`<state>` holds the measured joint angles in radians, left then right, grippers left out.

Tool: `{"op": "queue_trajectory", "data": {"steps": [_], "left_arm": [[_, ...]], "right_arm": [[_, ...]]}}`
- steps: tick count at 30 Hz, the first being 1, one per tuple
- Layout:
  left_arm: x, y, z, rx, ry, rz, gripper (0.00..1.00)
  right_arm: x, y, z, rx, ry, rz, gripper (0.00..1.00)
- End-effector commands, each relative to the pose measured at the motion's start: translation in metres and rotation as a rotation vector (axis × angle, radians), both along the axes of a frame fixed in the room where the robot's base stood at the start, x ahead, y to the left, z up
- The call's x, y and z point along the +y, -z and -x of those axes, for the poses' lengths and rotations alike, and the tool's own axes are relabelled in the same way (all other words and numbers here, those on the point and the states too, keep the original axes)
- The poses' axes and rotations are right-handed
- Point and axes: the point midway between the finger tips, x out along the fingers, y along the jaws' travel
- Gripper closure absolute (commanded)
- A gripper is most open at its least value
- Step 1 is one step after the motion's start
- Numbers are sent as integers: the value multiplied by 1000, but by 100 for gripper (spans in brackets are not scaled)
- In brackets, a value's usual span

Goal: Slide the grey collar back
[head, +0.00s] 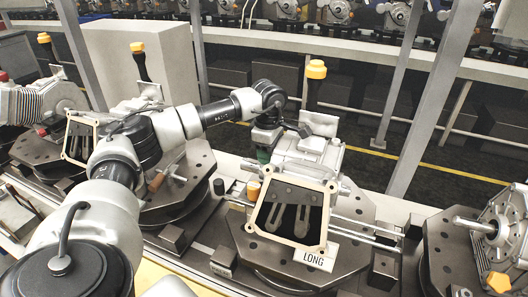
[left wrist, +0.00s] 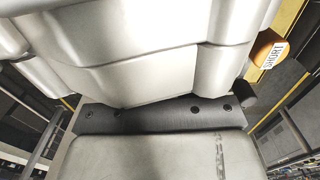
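A pale metal housing (head: 300,160) with a square tan-rimmed opening sits on the middle fixture. A dark grey cylinder (head: 224,187), possibly the grey collar, shows at its left beside an orange cap (head: 253,190). In the left wrist view, an orange cap marked "SHORT" (left wrist: 268,50) has a dark cylinder (left wrist: 255,97) near it. My left gripper (head: 265,141) is at the housing's back left corner. Its fingertips are hidden, so I cannot tell its opening or any contact. The pale housing fills the top of the left wrist view. My right gripper is not in view.
A "LONG" plate (head: 314,257) lies at the housing's front. Thin rods run right to a dark block (head: 413,226). A yellow-topped post (head: 315,85) stands behind the housing. Another fixture with a motor-like part (head: 505,228) is at right. Grey uprights stand behind.

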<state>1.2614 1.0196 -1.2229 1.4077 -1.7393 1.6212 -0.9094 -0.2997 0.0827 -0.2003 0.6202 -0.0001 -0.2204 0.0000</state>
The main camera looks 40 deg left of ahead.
Motion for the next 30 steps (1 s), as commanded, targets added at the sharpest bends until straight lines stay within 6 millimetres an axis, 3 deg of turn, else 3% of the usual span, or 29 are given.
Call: {"op": "queue_trajectory", "data": {"steps": [4,14,30], "left_arm": [[0,0,0,0,1,-1,46],[1,-4,0,0,-1,-2,46],[-1,-97,-1,-3,1,-2,46]], "right_arm": [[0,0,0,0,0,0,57],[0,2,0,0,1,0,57],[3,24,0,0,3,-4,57]]}}
